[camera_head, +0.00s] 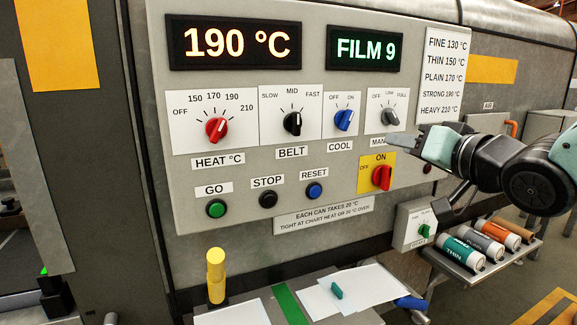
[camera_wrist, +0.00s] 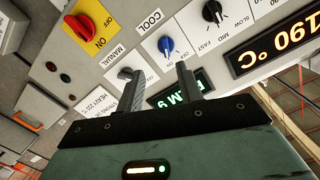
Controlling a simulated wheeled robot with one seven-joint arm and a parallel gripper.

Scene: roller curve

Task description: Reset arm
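My gripper (camera_head: 396,141) is at the right of the grey control panel (camera_head: 240,225) in the head view, in front of the area below the grey knob (camera_head: 389,117). It partly hides the MANUAL label. In the wrist view my gripper (camera_wrist: 158,84) has its two dark fingers apart with nothing held between them. The panel fills much of that view, tilted. The blue COOL knob (camera_wrist: 165,45) lies beyond the fingers there. Whether a finger touches the grey knob or panel cannot be told.
The displays read 190 °C (camera_head: 236,43) and FILM 9 (camera_head: 364,48). A red switch (camera_head: 381,177) on a yellow plate sits below my gripper. A small box with a green knob (camera_head: 424,230) and a shelf of labelled cans (camera_head: 463,248) are lower right. A yellow post (camera_head: 216,275) stands in front.

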